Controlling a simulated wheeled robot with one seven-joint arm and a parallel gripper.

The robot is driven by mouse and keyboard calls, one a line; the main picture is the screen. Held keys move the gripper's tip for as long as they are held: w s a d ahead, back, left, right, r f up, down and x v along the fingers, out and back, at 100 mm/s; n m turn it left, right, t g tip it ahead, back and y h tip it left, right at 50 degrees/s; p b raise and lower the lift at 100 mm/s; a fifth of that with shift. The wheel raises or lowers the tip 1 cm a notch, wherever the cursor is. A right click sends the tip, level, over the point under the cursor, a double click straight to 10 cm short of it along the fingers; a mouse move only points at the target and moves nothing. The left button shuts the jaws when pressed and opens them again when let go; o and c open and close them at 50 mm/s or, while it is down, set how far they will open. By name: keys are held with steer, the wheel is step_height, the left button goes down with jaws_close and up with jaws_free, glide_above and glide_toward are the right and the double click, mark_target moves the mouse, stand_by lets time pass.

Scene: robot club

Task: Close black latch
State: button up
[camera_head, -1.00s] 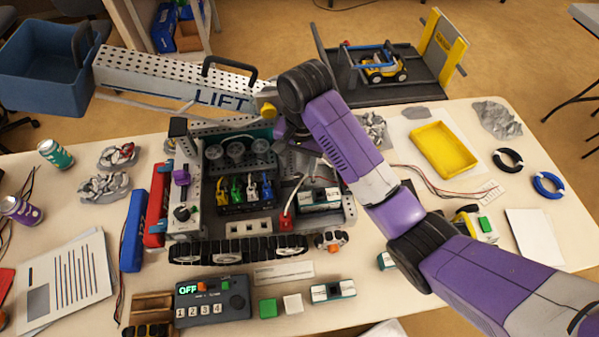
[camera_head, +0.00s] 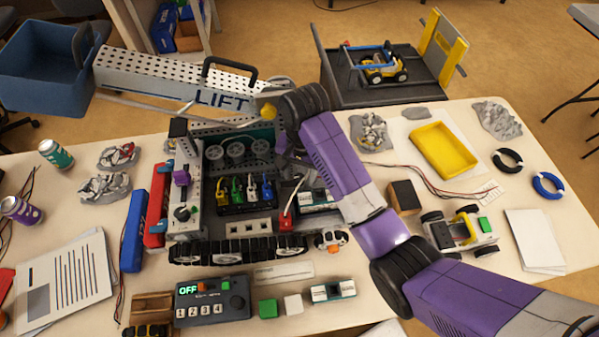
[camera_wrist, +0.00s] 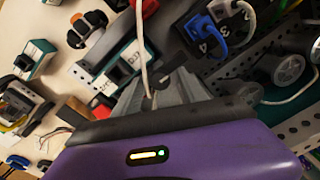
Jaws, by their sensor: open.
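A small dark lever, perhaps the black latch (camera_wrist: 172,61), shows just beyond my fingertips in the wrist view, beside a teal-and-white module (camera_wrist: 122,64). I cannot tell whether it is touched or how far it is turned. The module (camera_head: 318,199) sits in the right bay of the tracked robot (camera_head: 237,226) in the head view; my arm partly covers it, and I cannot make out the latch there. My gripper (camera_wrist: 160,90) is open, its grey fingers low over the bay near the module's end. In the head view my wrist hides the fingertips.
A white cable (camera_wrist: 140,50) runs past the module to a red plug. Coloured plugs (camera_head: 244,190) fill the neighbouring black block. The raised perforated LIFT cover (camera_head: 170,80) stands behind. A control box (camera_head: 212,298) and a loose module (camera_head: 333,290) lie in front.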

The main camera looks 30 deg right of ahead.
jaws_close()
